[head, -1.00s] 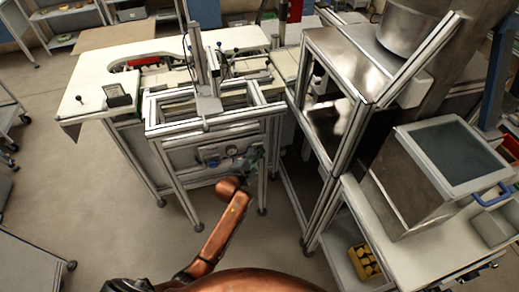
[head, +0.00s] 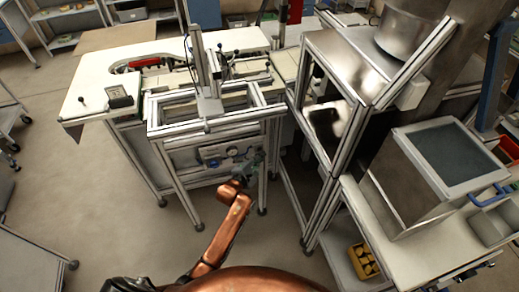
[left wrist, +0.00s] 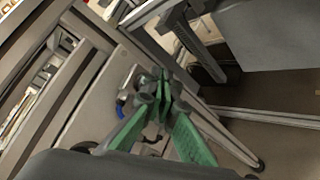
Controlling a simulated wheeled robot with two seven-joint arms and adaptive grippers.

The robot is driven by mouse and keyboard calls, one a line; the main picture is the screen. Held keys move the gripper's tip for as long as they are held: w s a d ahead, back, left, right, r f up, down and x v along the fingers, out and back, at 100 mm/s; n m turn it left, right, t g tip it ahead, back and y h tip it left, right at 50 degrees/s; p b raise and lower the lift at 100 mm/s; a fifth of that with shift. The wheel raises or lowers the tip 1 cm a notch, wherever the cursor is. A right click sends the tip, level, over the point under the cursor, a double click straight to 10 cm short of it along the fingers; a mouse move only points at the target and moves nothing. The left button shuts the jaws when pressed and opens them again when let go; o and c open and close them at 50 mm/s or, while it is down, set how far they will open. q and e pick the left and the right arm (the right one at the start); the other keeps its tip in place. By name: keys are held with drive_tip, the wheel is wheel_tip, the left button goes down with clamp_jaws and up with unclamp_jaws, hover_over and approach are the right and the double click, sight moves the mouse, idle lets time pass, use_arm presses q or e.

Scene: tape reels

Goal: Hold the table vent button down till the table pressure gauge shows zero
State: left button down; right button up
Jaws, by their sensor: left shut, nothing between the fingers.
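The table pressure gauge (head: 213,163) is a small round dial on the front panel (head: 185,160) of the framed table; its needle is too small to read. My left gripper (head: 256,158) is at the right part of the panel, beside the front right leg. In the left wrist view its green fingers (left wrist: 160,88) are shut and empty, pointing at the panel; contact cannot be told.
The table's metal frame leg (head: 265,185) stands close to the gripper. A tall framed stand (head: 322,185) is to the right, with a bench holding a grey screen box (head: 410,190). A yellow crate (head: 363,262) sits low on the right.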

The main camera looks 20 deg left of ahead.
use_arm(q)
drive_tip(key=shift+f, duration=0.1)
drive_tip(key=s+d+p, duration=0.2)
drive_tip(key=s, duration=0.1)
drive_tip(key=s+d+p, duration=0.1)
drive_tip(key=shift+s, duration=0.15)
idle(0.4)
idle(0.4)
